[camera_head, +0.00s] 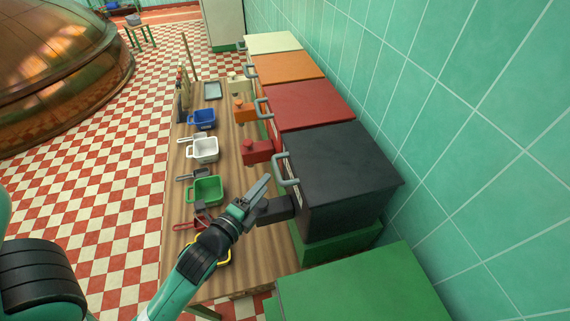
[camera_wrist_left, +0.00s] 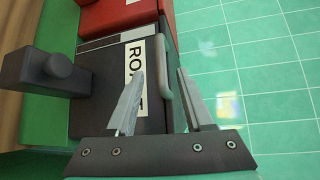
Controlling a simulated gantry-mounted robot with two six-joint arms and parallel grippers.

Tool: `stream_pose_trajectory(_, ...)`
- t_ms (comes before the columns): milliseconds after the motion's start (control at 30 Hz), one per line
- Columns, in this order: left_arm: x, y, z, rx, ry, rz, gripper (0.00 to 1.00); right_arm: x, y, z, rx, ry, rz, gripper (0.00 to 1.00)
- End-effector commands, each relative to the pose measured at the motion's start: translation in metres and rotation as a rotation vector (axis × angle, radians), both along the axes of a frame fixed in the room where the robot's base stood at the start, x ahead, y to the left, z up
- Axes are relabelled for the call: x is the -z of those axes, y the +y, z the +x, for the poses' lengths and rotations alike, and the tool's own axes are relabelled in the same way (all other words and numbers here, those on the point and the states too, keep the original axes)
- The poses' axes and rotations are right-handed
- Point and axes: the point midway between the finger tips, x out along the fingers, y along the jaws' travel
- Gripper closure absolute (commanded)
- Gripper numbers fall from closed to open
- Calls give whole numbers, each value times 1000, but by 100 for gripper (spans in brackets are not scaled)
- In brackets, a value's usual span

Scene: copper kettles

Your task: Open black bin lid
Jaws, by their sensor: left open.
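The black bin (camera_head: 320,205) stands on the right with its dark flat lid (camera_head: 345,160) closed. A grey loop handle (camera_head: 285,170) sticks out from the lid's left front edge. My left gripper (camera_head: 262,186) is open just left of this handle, near its height. In the left wrist view, the handle (camera_wrist_left: 165,75) shows in the gap between the open fingers (camera_wrist_left: 158,88), and it is not gripped. The black bin's labelled front (camera_wrist_left: 105,85) is partly hidden by one finger. My right gripper is not in view.
A black spout (camera_head: 273,210) juts from the bin below my gripper. Red (camera_head: 308,103), orange (camera_head: 287,67) and white (camera_head: 272,42) bins stand behind. A wooden bench (camera_head: 240,262) holds green (camera_head: 206,190), white and blue scoops. A tiled wall (camera_head: 440,90) closes the right side.

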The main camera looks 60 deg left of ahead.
Motion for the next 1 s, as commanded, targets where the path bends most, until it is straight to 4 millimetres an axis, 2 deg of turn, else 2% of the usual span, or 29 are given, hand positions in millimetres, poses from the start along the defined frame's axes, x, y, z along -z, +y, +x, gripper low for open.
stream_pose_trajectory(300,8,39,54,-1,-3,0,48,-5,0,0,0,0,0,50)
stream_pose_trajectory(500,14,57,80,1,-2,0,48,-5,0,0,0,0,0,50)
stream_pose_trajectory(867,15,62,86,1,-1,0,48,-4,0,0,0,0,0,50)
stream_pose_trajectory(1000,16,62,86,1,-1,-1,73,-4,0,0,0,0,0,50)
